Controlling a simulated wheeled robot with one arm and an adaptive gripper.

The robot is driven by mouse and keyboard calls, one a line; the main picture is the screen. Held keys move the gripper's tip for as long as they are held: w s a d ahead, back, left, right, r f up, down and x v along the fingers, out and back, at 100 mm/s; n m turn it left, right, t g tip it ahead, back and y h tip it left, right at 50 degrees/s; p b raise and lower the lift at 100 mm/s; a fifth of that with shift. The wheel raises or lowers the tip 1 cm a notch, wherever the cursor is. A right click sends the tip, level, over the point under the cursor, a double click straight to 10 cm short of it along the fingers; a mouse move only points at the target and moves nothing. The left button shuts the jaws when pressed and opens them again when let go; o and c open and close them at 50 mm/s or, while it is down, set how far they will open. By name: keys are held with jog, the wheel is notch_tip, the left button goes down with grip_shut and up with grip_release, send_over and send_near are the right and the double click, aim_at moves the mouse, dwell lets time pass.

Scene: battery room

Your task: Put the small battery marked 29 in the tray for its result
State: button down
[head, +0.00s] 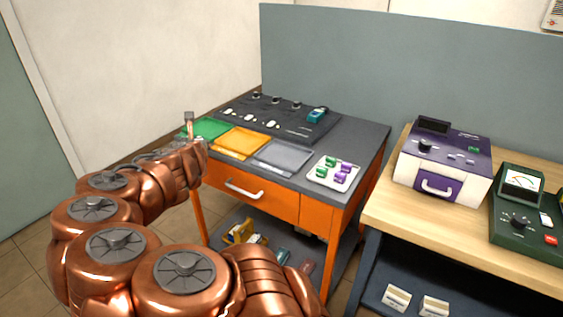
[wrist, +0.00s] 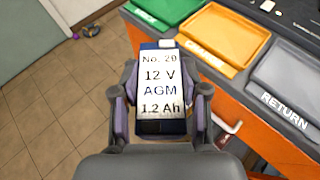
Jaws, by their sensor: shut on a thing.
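The battery marked No. 29 (wrist: 160,72) is dark with a white label reading 12 V, AGM, 1.2 Ah. My gripper (wrist: 163,98) is shut on it, one finger along each side. It is held near the front left edge of the orange bench, beside the trays. A green tray (head: 208,127), an orange tray (head: 241,142) and a grey tray (head: 284,156) lie in a row. In the wrist view the orange tray's label (wrist: 204,54) is partly covered and seems to read CHARGE; the grey tray (wrist: 290,83) reads RETURN.
Behind the trays is a black panel (head: 280,122) with knobs and a teal block (head: 318,115). A white holder (head: 335,172) with green and purple pieces stands right of the grey tray. A wooden bench (head: 400,215) with meters is farther right. The three trays look empty.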

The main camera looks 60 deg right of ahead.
jog(key=s+d+f+m+g+h+b, duration=0.1)
jog(key=s+d+m+g+b, duration=0.15)
jog(key=s+d, duration=0.6)
jog(key=s+d+m+g+h+b, duration=0.15)
jog(key=s+d+m+g, duration=0.3)
jog(key=s, duration=0.65)
jog(key=s+d+f+m+g+h+b, duration=0.1)
jog(key=s+d+m+g+h, duration=0.1)
jog(key=s+d, duration=0.65)
jog(key=w+d+p, duration=0.1)
jog(key=w, duration=0.3)
jog(key=w+d+p, duration=0.1)
jog(key=w, duration=0.4)
jog(key=w+d+f+p, duration=0.1)
jog(key=w, duration=0.3)
jog(key=shift+w+d+p, duration=0.1)
jog(key=shift+w+p, duration=0.05)
jog(key=shift+p, duration=0.25)
jog(key=shift+f, duration=1.85)
jog(key=shift+f, duration=0.2)
jog(key=c, duration=0.6)
grip_release()
jog(key=shift+r, duration=0.15)
